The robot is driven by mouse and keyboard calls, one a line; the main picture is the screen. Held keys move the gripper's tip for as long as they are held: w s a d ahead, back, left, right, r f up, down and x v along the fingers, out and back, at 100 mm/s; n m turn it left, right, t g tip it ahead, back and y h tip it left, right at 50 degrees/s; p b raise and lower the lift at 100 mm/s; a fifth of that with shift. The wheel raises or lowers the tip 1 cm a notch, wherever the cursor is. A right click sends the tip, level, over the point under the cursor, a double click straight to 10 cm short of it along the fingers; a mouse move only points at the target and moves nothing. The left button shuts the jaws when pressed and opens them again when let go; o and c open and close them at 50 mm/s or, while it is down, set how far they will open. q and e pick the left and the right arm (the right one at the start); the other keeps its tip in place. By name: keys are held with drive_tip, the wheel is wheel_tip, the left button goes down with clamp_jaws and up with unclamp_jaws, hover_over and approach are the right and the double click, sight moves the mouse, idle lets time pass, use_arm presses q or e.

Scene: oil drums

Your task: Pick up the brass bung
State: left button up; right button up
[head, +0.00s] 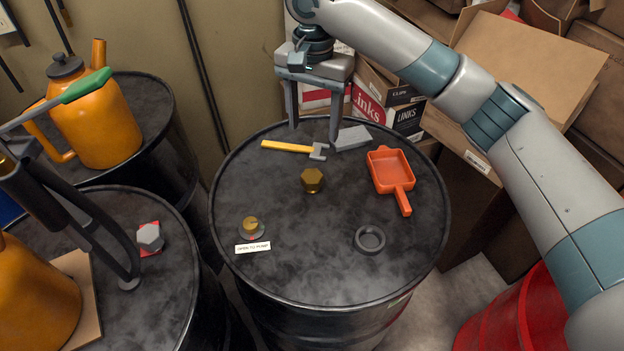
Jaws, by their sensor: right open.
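A brass hex bung (312,180) stands on the top of the middle black drum (300,270), near its centre. A smaller round brass piece (250,224) sits on a grey ring at the drum's left, behind a small white label (252,247). My right gripper (314,130) comes in from the top right, pointing down over the far part of the drum. Its two fingers are apart with nothing between them. In the picture it is above the bung and clear of it. My left gripper is not in view.
An orange can (95,125) and a green-handled pump (88,85) stand left. Cardboard boxes (530,60) crowd the back right.

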drive_tip(key=p, duration=0.3)
approach(312, 175)
drive_tip(key=f, duration=0.5)
drive_tip(key=shift+s+d+f, duration=0.1)
drive_tip(key=shift+s+f, duration=0.1)
drive_tip(key=shift+s, duration=0.05)
drive_tip(key=shift+p, duration=0.3)
drive_tip(key=shift+w+f+p, duration=0.1)
drive_tip(key=shift+f+p, duration=0.4)
drive_tip(key=shift+f, duration=0.2)
wheel_tip(312, 175, down, 2)
drive_tip(key=shift+f+p, duration=0.15)
drive_tip(key=shift+p, duration=0.35)
drive_tip(key=shift+w+f, duration=0.1)
drive_tip(key=shift+f, duration=0.65)
drive_tip(key=shift+c, duration=0.3)
drive_tip(key=c, duration=1.2)
